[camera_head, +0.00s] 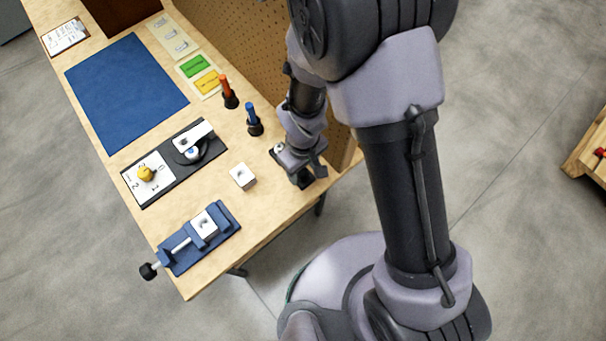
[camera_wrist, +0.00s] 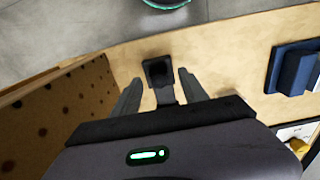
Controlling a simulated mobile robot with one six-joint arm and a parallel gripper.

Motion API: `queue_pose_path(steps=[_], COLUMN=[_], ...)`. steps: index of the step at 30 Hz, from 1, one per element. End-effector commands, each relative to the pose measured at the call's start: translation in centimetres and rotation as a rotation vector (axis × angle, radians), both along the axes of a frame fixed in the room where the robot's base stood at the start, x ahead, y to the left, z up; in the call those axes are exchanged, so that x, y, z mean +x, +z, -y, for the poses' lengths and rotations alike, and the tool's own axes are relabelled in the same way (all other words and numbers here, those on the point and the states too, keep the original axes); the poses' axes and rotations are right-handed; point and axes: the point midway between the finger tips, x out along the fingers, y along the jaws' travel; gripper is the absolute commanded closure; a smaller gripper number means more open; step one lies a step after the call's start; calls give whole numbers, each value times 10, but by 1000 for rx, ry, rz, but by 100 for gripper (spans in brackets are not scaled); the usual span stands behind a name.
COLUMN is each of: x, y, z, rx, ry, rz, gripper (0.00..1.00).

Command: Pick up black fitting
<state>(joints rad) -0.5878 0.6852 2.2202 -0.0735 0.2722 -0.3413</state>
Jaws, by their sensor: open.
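The black fitting (camera_wrist: 158,68) lies on the wooden table in the wrist view. It has a square end with a dark opening and a narrower part running back toward my gripper. My gripper (camera_wrist: 160,79) is open, with one finger on each side of the fitting and visible gaps between. I cannot tell the height of the fingertips above the table. In the head view my gripper (camera_head: 307,173) is low over the table's right edge, and the fitting is mostly hidden by it.
A pegboard (camera_wrist: 55,115) stands close on the left in the wrist view. A blue vise (camera_head: 210,238), a white block (camera_head: 243,176), a dial fixture (camera_head: 208,153), and blue-handled (camera_head: 252,112) and orange-handled (camera_head: 225,85) tools stand on the table (camera_head: 262,215). The front table edge is near.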

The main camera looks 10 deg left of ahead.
Motion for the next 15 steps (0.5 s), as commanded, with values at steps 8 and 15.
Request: queue_pose_path(steps=[8, 15], x=[0, 0], y=[-18, -18], z=[0, 0], rx=[0, 0], ry=[0, 0], rz=[0, 0], gripper=[49, 94])
